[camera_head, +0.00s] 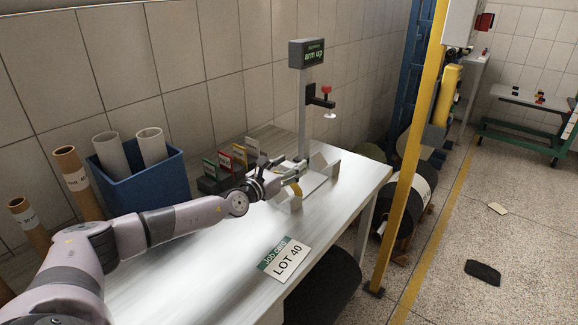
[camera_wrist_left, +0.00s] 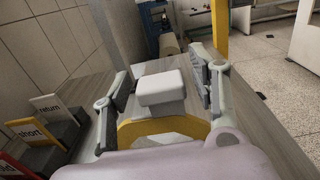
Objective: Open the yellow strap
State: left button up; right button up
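The yellow strap (camera_wrist_left: 165,128) shows in the left wrist view as a curved band low between my fingers, partly hidden by my own wrist. A white block (camera_wrist_left: 162,88) lies just beyond it, between the fingertips. In the head view a small piece of the yellow strap (camera_head: 296,188) shows at my left gripper (camera_head: 288,177), beside the pale angled supports. The left gripper's fingers (camera_wrist_left: 162,85) are spread apart, with gaps on both sides of the white block. I cannot tell whether either finger touches the strap. My right gripper is not in view.
A stand (camera_head: 305,100) with an "arm up" display rises behind the gripper. A card rack (camera_head: 210,184) and a blue bin (camera_head: 150,190) with tubes are at left. A "LOT 40" card (camera_head: 287,262) lies on the table (camera_head: 225,285), whose front is otherwise clear.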

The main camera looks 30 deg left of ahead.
pick_arm(q)
grip_shut()
dwell(0.5)
